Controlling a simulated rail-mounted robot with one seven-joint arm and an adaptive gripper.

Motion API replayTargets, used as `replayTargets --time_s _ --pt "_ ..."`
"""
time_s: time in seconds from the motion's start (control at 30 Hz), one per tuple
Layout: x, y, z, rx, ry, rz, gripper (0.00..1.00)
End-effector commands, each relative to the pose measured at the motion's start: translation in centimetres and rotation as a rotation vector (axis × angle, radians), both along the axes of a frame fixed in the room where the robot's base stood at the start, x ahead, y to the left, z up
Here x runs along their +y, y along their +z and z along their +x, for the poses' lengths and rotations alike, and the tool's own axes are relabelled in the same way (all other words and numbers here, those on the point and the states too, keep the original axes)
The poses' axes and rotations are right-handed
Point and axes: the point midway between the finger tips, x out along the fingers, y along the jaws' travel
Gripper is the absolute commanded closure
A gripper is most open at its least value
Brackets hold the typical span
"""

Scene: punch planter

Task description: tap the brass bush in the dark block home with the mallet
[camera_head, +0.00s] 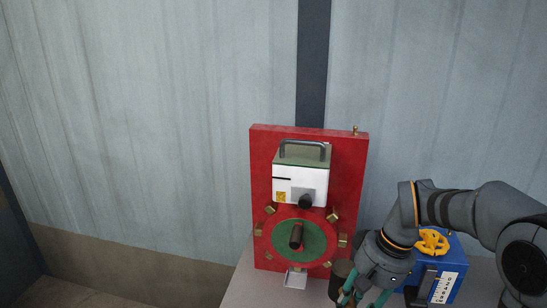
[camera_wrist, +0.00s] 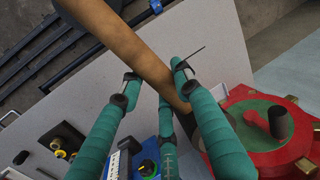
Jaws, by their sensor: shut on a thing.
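My gripper (camera_wrist: 160,90) is shut on a brown wooden handle (camera_wrist: 125,45), which I take to be the mallet's. The handle runs slantwise between the teal fingers in the wrist view, from the upper left toward the lower middle. In the head view my gripper (camera_head: 362,291) is low, right of the red board, beside a dark brown cylinder (camera_head: 342,280) that may be the mallet head. A small dark block (camera_wrist: 60,141) with brass-coloured pieces (camera_wrist: 57,144) lies at lower left in the wrist view. How far any bush sticks out is too small to tell.
A red board (camera_head: 261,190) stands upright on the grey table (camera_head: 236,284), bearing a white box (camera_head: 292,190), a green disc (camera_head: 285,247) and several brass pieces. A blue box (camera_head: 453,263) with a yellow handwheel (camera_head: 431,242) stands behind my wrist. Bare tabletop (camera_wrist: 80,95) shows left of my fingers.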

Motion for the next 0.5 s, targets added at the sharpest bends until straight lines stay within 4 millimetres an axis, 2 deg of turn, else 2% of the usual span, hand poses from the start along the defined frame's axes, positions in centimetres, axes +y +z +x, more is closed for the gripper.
replayTargets --time_s 0.17,0.5 --pt "0.0 0.3 -0.2 -0.004 -0.002 0.002 1.0" --pt "0.0 2.0 -3.6 -0.004 -0.002 0.002 1.0"
